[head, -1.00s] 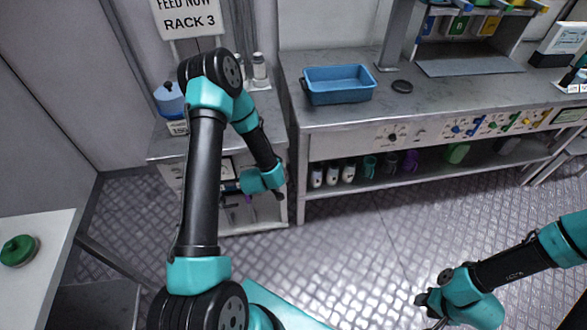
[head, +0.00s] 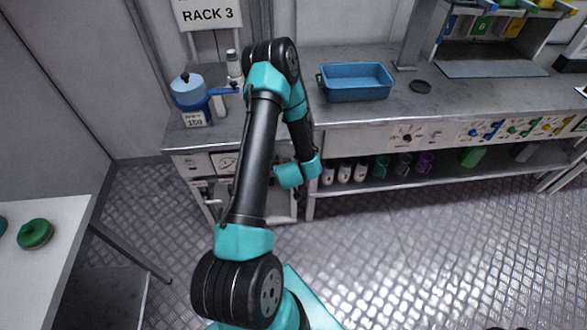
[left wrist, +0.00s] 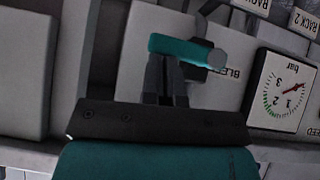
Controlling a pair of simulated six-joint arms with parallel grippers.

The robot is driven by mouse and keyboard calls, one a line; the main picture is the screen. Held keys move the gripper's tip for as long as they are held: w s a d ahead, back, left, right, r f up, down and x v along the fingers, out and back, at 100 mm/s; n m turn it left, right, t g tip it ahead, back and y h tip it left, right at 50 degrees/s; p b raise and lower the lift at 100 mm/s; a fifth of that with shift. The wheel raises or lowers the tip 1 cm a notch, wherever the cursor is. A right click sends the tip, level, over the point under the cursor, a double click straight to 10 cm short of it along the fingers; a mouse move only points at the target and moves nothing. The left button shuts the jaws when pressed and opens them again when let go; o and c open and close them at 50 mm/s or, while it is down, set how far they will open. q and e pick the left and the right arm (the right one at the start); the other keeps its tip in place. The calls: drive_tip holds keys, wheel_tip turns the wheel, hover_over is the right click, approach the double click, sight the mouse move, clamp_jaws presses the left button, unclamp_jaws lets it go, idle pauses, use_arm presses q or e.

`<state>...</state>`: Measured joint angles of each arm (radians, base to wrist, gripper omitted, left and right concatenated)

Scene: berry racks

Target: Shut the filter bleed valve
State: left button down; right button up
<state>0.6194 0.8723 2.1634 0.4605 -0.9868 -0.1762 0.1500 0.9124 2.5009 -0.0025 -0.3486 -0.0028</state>
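The filter bleed valve shows in the left wrist view as a teal lever (left wrist: 185,48) with a grey round end, in front of a panel lettered "BLEED", partly covered. My left gripper (left wrist: 166,80) has its two dark fingers close together, and the lever lies across their tips. I see no lever between the fingers, and contact cannot be told. In the head view my left arm hides the gripper and most of the valve, at the front of the small filter cabinet (head: 196,168). My right gripper is out of view.
A pressure gauge in bar (left wrist: 285,92) sits beside the valve. A blue pot (head: 188,92) stands on the cabinet top. A blue tray (head: 357,92) lies on the bench to the right, with cups and bottles on the shelf below. A green-lidded item (head: 35,234) sits on the left table.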

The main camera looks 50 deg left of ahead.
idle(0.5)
use_arm(q)
drive_tip(key=w+a+r+v, duration=0.1)
drive_tip(key=w+r+v, duration=0.1)
drive_tip(key=v, duration=1)
drive_tip(key=shift+s+d+r, duration=0.2)
drive_tip(key=shift+s+r, duration=0.05)
drive_tip(key=shift+r, duration=0.05)
drive_tip(key=w+d+f+m+h, duration=0.1)
drive_tip(key=d+f+m+h, duration=0.2)
drive_tip(key=d, duration=0.4)
drive_tip(key=w+d+f+m+h, duration=0.2)
drive_tip(key=d+f+h, duration=0.2)
drive_tip(key=d, duration=0.4)
drive_tip(key=s+d+f+m+g+h, duration=0.1)
drive_tip(key=s+d+m+g+h, duration=0.1)
drive_tip(key=d, duration=0.4)
drive_tip(key=s+d+f+m+g+h, duration=0.1)
drive_tip(key=s+d+f+m+g, duration=0.1)
drive_tip(key=d, duration=0.4)
drive_tip(key=shift+s+d+f+m+g+h, duration=0.25)
drive_tip(key=shift+s+m+g+h, duration=0.15)
drive_tip(key=shift+s+m, duration=0.15)
